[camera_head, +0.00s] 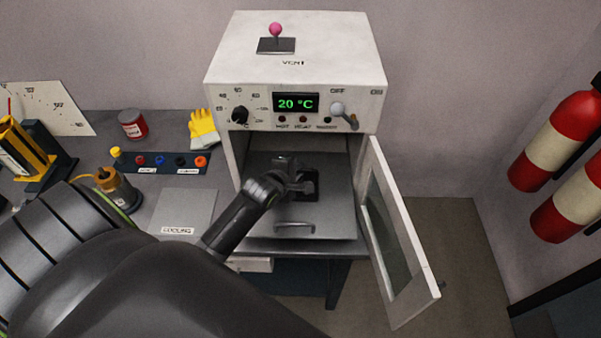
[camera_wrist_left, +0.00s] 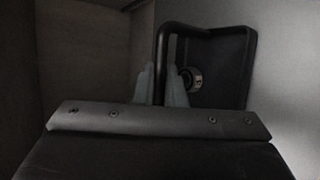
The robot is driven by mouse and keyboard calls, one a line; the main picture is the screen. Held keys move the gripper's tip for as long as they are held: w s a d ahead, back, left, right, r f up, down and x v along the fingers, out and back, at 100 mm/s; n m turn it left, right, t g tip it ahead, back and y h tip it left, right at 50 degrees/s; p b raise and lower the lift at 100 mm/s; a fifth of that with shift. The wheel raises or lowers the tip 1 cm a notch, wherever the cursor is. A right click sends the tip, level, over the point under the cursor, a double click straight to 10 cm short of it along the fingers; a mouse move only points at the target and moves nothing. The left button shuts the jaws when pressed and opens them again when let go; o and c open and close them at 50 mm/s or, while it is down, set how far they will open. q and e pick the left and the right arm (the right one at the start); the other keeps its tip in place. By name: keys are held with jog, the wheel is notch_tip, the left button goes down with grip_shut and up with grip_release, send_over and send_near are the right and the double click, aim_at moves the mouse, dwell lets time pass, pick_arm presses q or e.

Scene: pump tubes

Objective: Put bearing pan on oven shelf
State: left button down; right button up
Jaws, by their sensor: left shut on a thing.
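The oven (camera_head: 295,60) has its door (camera_head: 398,235) open to the right. Its grey shelf (camera_head: 258,222) has a front handle and sticks out of the opening. My left gripper (camera_head: 290,172) is over the shelf in the oven mouth. It is shut on the upright handle of the dark bearing pan (camera_head: 312,188). In the left wrist view the handle stands between the pale fingers (camera_wrist_left: 162,88). The pan (camera_wrist_left: 232,65) there has a raised rim and a round metal bearing (camera_wrist_left: 195,77) in it. I cannot tell whether the pan touches the shelf. My right gripper is out of view.
On the bench to the left are a cooling plate (camera_head: 184,208), a red can (camera_head: 133,124), yellow gloves (camera_head: 203,127) and a strip of coloured knobs (camera_head: 158,162). Red fire extinguishers (camera_head: 556,140) hang at the far right. The oven display reads 20 °C.

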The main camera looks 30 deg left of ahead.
pick_arm(q)
jog(key=shift+s, duration=0.15)
jog(key=c, duration=1.6)
grip_release()
jog(key=shift+d, duration=0.1)
jog(key=shift+o, duration=0.5)
jog(key=shift+s+r, duration=0.15)
jog(key=v, duration=1.1)
jog(key=shift+s+r+b, duration=0.25)
jog(key=shift+s+b, duration=0.05)
jog(key=shift+b, duration=0.05)
